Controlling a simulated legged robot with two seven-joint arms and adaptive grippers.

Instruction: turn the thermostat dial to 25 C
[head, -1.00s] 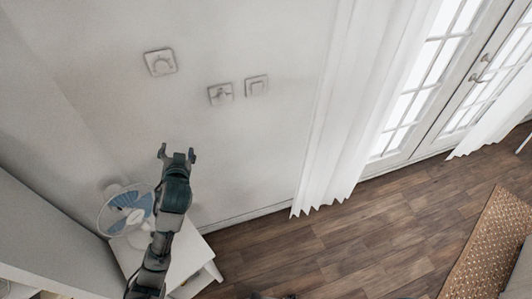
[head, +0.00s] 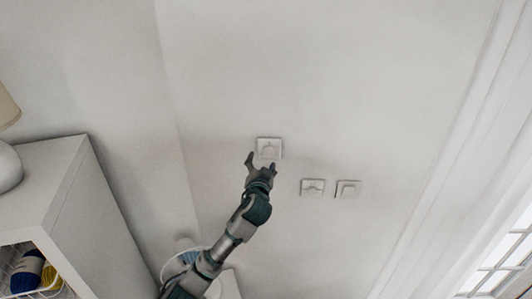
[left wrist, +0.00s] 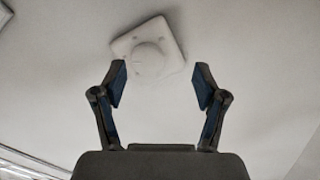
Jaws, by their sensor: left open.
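The thermostat, a white square plate with a round dial (head: 269,146), is on the wall in the middle of the head view. It also shows in the left wrist view (left wrist: 149,50), tilted, ahead of the fingers. No scale or marking is readable on it. My left gripper (head: 262,164) is open and empty, with its fingertips just below the thermostat in the head view. In the left wrist view its two fingers (left wrist: 160,84) stand wide apart, and the dial lies beyond and between them, apparently not touched. My right gripper is not in view.
Two more white wall plates, one (head: 312,187) and a second (head: 348,189), are to the right of the thermostat. A white cabinet (head: 110,215) with yarn (head: 28,270) stands at left. A fan (head: 184,262) is partly behind my arm. The wall around the thermostat is clear.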

